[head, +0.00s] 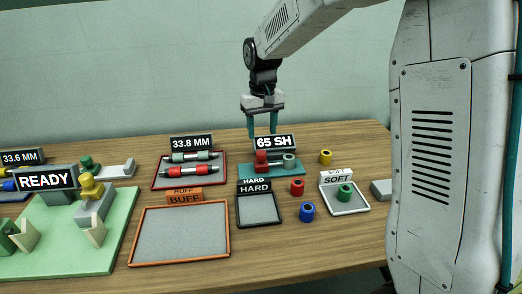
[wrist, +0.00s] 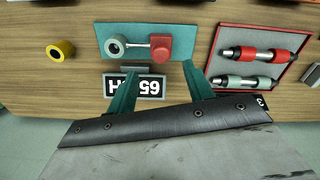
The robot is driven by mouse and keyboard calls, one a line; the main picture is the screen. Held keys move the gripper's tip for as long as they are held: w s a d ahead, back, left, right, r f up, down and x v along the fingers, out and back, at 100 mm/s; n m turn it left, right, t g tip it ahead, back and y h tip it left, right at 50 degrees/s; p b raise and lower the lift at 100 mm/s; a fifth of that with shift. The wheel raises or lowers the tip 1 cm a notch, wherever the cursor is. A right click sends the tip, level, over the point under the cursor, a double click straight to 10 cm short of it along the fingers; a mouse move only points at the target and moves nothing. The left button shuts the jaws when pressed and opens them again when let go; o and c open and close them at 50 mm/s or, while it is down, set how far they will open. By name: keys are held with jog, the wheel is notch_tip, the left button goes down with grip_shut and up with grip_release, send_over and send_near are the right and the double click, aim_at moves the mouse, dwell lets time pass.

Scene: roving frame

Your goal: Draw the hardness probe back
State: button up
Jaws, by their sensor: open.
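The hardness tester has a teal base (wrist: 110,28) with a red probe block (wrist: 159,48) on it. A thin rod runs from the red block to a grey-green roller (wrist: 115,45) and appears to touch it. My gripper (head: 262,133) is open and empty, above and behind the display. In the wrist view its two teal fingers (wrist: 159,69) point toward the red block, apart from each other, with nothing between them.
A red-edged tray (head: 188,183) with two rollers lies left of the tester. Yellow (head: 326,157), red (head: 297,186) and blue (head: 307,211) rollers stand to the right. The HARD tray (head: 258,211) is empty; the SOFT tray (head: 344,206) holds a green roller.

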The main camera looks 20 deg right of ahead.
aim_at(261, 151)
jog(key=shift+w+f, duration=0.3)
jog(key=shift+f, duration=0.1)
notch_tip(261, 151, down, 8)
jog(key=shift+r, duration=0.25)
